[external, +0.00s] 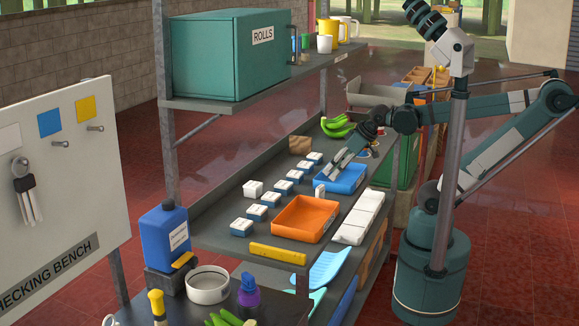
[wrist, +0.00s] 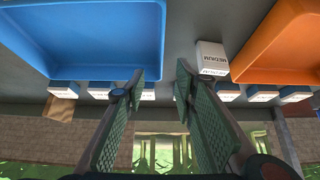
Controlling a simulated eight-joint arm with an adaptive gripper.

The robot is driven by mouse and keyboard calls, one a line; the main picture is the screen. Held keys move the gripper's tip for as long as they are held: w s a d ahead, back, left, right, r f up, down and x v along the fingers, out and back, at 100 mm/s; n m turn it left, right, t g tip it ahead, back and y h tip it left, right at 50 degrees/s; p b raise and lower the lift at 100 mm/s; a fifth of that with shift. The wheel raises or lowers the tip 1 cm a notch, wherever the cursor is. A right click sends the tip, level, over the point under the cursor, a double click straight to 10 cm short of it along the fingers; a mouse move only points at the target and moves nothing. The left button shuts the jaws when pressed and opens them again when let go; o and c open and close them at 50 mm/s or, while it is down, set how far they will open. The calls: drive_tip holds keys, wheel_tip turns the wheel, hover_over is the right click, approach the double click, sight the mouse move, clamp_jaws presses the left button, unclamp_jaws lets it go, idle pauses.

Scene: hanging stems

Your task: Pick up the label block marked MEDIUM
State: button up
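A white label block (wrist: 211,56) stands between the two trays in the wrist view. Its upside-down lettering appears to read MEDIUM. In the external view a small white block (external: 319,190) stands in the gap between the blue tray (external: 341,190) and the orange tray (external: 330,226); its lettering is too small to read there. My gripper (external: 334,174) is over the blue tray's near side, above the shelf. In the wrist view my gripper (wrist: 161,80) has its two fingers apart with nothing between them, and the block is just right of the right fingertip.
A row of small white-and-blue blocks (external: 283,187) runs left of the trays. White packs (external: 360,217) lie right of the orange tray. Green bananas (external: 338,126) are behind the blue tray. An upper shelf holds a teal ROLLS box (external: 225,55); a post (external: 450,180) stands before my arm.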

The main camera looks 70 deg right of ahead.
drive_tip(key=m+p, duration=0.1)
drive_tip(key=p, duration=0.1)
drive_tip(key=r+m+g+p, duration=0.2)
drive_tip(key=m+g+p, duration=0.3)
drive_tip(key=m+p, duration=0.85)
hover_over(320, 187)
drive_tip(key=d, duration=0.3)
drive_tip(key=shift+w+a, duration=0.2)
drive_tip(key=shift+w, duration=0.2)
drive_tip(key=m+p, duration=0.1)
drive_tip(key=a+m+g+p, duration=0.1)
drive_tip(key=shift+s+a+f+m, duration=0.1)
drive_tip(key=shift+f+m, duration=0.05)
drive_tip(key=shift+m, duration=0.2)
drive_tip(key=shift+s+a+f+m+g+p, duration=0.2)
drive_tip(key=shift+a+m+g+p, duration=0.25)
drive_tip(key=shift+m+p, duration=0.5)
drive_tip(key=shift+f, duration=0.1)
drive_tip(key=shift+f, duration=0.1)
drive_tip(key=shift+f, duration=1.2)
